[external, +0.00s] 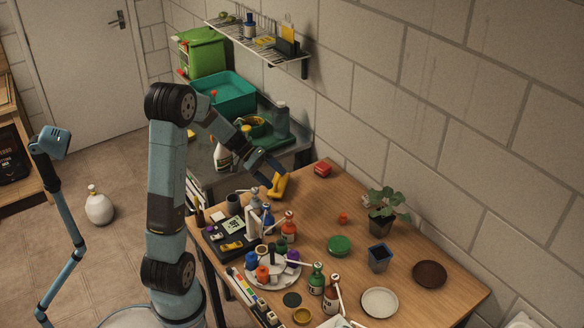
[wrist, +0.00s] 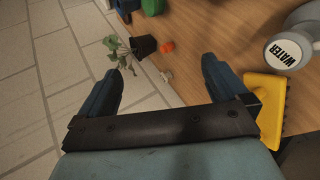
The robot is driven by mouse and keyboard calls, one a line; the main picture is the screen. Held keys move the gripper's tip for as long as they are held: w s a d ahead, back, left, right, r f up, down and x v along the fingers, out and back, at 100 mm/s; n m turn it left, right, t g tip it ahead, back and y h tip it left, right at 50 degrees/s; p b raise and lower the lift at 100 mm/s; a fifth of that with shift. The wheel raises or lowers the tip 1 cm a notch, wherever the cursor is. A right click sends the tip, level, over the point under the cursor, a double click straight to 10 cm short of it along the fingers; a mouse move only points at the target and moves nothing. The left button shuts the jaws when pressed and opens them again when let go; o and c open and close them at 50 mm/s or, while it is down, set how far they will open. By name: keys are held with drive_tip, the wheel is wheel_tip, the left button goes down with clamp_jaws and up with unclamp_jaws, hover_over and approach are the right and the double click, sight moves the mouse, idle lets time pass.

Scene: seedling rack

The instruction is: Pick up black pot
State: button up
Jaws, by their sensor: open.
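The black pot (external: 381,226) stands upright by the wall at the table's right side, with a leafy green plant (external: 386,202) in it. In the wrist view the black pot (wrist: 143,46) shows beyond the fingers, small and at a distance, with its leaves to the left. My gripper (wrist: 160,82) is open, with nothing between its two fingers. In the external view my gripper (external: 268,168) is above the table's far left end, well away from the pot. Its fingertips are hard to make out there.
A blue-grey square pot (external: 379,260) stands just in front of the plant. A small orange thing (external: 343,217) and a green round lid (external: 339,245) lie nearby. A yellow tool (wrist: 262,100) and a grey WATER bottle (wrist: 287,50) are close to my right finger. Bottles crowd the table's front.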

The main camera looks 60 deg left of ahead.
drive_tip(key=shift+s+d+r+m+g+y, duration=0.7)
drive_tip(key=shift+s+d+r+m+y, duration=1)
drive_tip(key=shift+s+d+r+y, duration=4.6)
drive_tip(key=w+d+r+n+g+h, duration=0.1)
drive_tip(key=w+d+n+h, duration=0.25)
drive_tip(key=d, duration=0.45)
drive_tip(key=n+g+h, duration=0.2)
drive_tip(key=n+h, duration=1)
drive_tip(key=n, duration=0.1)
approach(377, 214)
drive_tip(key=x, duration=0.7)
drive_tip(key=shift+s+d+f, duration=0.1)
drive_tip(key=shift+s+f, duration=0.2)
drive_tip(key=shift+f, duration=0.2)
drive_tip(key=shift+w+r+x, duration=0.1)
drive_tip(key=shift+r+x, duration=0.05)
drive_tip(key=shift+x, duration=0.75)
drive_tip(key=shift+w+r+x, duration=0.1)
drive_tip(key=shift+r+x, duration=0.05)
drive_tip(key=shift+x, duration=0.75)
drive_tip(key=shift+w+r+x, duration=0.1)
drive_tip(key=shift+r+x, duration=0.05)
drive_tip(key=shift+x, duration=0.8)
drive_tip(key=shift+d, duration=0.15)
